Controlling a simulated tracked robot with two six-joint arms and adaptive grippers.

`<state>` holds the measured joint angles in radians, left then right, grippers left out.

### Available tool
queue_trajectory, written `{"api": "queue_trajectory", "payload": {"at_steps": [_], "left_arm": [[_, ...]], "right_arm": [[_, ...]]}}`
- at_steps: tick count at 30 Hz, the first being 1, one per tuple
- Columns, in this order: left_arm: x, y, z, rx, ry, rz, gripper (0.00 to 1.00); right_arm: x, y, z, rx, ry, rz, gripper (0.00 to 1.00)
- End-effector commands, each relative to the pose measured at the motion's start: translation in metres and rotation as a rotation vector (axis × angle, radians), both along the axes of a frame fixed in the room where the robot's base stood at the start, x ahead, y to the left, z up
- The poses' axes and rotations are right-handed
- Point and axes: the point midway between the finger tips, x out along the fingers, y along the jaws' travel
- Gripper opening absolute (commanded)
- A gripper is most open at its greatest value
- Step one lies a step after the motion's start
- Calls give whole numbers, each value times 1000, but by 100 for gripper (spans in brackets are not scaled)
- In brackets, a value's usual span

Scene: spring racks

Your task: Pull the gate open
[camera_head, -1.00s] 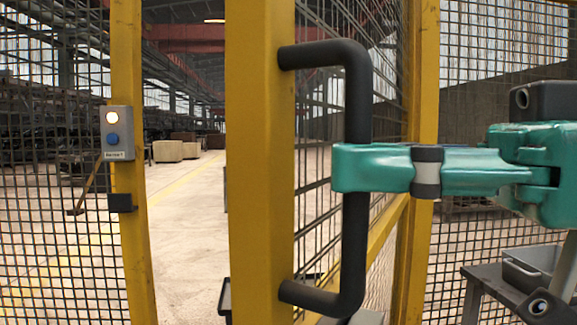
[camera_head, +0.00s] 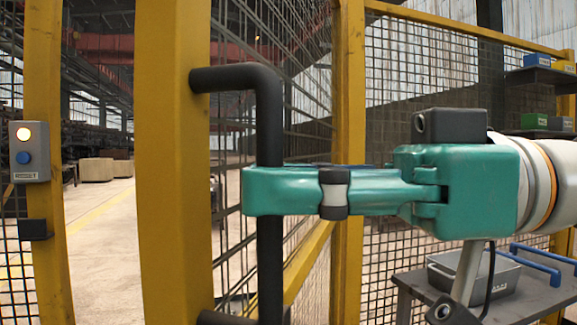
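The gate is a yellow-framed mesh panel whose near upright (camera_head: 172,180) stands left of centre and swings toward me, with an open gap to the post at its left. A black bar handle (camera_head: 268,125) is fixed to this upright. My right gripper (camera_head: 262,190) comes in from the right, level, with its green finger across the front of the handle's vertical bar. It looks shut on the bar; the far finger is mostly hidden. The handle's lower end is at the picture's bottom edge. My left gripper is not in view.
A grey box with a lit lamp and blue button (camera_head: 29,151) sits on the yellow post (camera_head: 45,200) at left. A work table with a grey tray (camera_head: 470,275) stands at lower right. Shelves with bins (camera_head: 548,62) are at far right. Open floor (camera_head: 100,240) shows through the gap.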

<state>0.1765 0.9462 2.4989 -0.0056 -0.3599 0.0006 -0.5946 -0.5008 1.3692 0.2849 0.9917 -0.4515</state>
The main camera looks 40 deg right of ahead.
Motion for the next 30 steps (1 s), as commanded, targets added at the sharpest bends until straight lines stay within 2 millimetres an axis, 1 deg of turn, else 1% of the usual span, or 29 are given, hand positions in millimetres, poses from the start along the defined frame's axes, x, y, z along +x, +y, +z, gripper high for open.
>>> {"api": "queue_trajectory", "payload": {"at_steps": [5,11,21,30], "left_arm": [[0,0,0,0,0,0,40],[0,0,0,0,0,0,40],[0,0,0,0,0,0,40],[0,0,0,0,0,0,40]], "right_arm": [[0,1,0,-2,1,2,27],[0,1,10,-3,-1,6,27],[0,2,52,1,-2,7,27],[1,1,81,2,-3,2,27]]}}
